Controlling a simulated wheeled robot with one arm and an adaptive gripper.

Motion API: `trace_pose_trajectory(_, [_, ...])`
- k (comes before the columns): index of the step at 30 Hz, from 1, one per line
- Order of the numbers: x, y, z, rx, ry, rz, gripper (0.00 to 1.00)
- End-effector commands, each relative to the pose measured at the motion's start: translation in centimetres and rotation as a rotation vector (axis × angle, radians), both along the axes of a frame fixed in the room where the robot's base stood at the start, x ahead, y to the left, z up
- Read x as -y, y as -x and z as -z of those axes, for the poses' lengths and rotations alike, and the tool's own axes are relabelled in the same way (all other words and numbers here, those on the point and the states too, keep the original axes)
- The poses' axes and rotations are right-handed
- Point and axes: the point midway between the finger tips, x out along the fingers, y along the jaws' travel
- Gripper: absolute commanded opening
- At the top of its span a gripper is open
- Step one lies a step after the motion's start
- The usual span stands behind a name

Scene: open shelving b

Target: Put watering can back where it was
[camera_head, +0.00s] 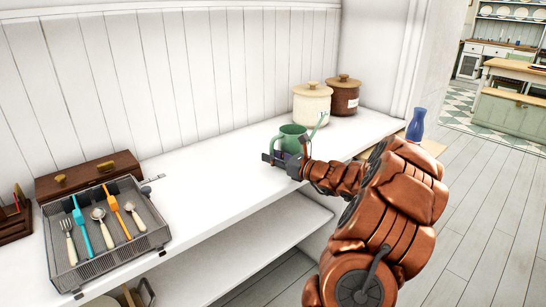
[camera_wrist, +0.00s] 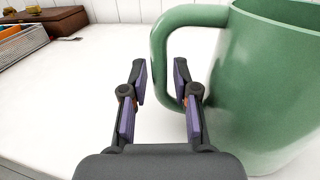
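The green watering can (camera_head: 291,137) stands upright on the white shelf top, with its thin spout pointing up and to the right. In the wrist view the watering can (camera_wrist: 270,75) fills the right side, its looped handle toward the left. My gripper (camera_head: 280,158) is low beside the near side of the can. In the wrist view my gripper (camera_wrist: 161,75) is open, with one fingertip on each side of the handle's outer bar. A gap shows between the fingers and the handle. The lower part of the can is partly hidden by my gripper in the head view.
A cream canister (camera_head: 311,104) and a brown canister (camera_head: 343,96) stand behind the can. A blue vase (camera_head: 416,124) is at the far right end. A grey cutlery basket (camera_head: 105,262) and a brown wooden box (camera_head: 90,176) are at left. The shelf top between is clear.

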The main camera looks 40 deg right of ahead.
Motion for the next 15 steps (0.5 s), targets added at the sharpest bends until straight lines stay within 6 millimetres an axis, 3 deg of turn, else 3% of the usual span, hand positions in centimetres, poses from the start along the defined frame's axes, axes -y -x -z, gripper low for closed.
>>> trace_pose_trajectory(15, [0.24,0.66,-0.30,0.000,-0.002,0.003,0.39])
